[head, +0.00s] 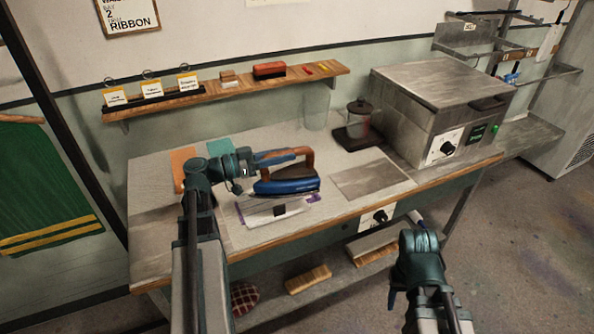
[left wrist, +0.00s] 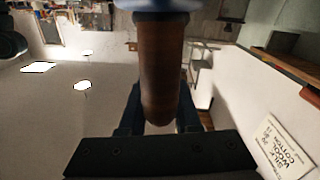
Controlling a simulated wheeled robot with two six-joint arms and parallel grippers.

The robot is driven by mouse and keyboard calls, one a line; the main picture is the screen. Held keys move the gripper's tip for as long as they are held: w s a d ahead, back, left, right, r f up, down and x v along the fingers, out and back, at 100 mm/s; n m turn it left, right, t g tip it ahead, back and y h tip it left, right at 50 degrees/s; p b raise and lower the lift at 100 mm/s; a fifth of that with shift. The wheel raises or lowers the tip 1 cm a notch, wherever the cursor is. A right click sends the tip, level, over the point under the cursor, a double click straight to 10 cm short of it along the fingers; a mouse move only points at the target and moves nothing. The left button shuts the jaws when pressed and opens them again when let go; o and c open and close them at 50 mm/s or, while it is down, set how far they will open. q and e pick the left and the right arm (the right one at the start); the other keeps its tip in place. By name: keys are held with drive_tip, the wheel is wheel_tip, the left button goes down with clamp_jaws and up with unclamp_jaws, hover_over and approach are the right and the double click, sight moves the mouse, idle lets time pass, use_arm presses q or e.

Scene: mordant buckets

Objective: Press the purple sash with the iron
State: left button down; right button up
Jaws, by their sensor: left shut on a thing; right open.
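The iron (head: 285,187) has a blue body and a brown handle. My left gripper (head: 290,156) is shut on its handle, which fills the space between the fingers in the left wrist view (left wrist: 160,70). The iron is over the back of a pale cloth (head: 262,211) with a dark square on it. Purple edges of the sash (head: 316,197) show at the cloth's ends; the rest is covered. I cannot tell whether the iron touches the cloth. My right gripper (head: 418,250) is empty in front of the bench, away from the iron.
A grey plate (head: 372,179) lies right of the iron. A metal box with a dial (head: 430,100) and a lidded jar (head: 359,118) stand behind. Orange (head: 184,163) and teal (head: 221,147) pieces lie at the back left. A shelf (head: 220,92) hangs above.

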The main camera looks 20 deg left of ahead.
sight(277, 171)
use_arm(q)
drive_tip(key=a, duration=0.1)
drive_tip(key=w+a, duration=0.1)
drive_tip(key=a+r, duration=0.1)
drive_tip(key=shift+w+a+n+t+y, duration=0.1)
drive_tip(key=shift+w+n+t+y, duration=0.2)
drive_tip(key=shift+w+y, duration=0.1)
drive_tip(key=shift+f, duration=0.1)
wheel_tip(277, 171, down, 8)
drive_tip(key=b, duration=0.7)
drive_tip(key=shift+r, duration=0.25)
drive_tip(key=shift+s+f+b, duration=0.1)
drive_tip(key=shift+f+b, duration=0.45)
drive_tip(key=shift+b, duration=0.1)
idle(2.1)
drive_tip(key=shift+r, duration=0.1)
idle(0.9)
drive_tip(key=shift+r+p, duration=2.55)
drive_tip(key=shift+p, duration=0.05)
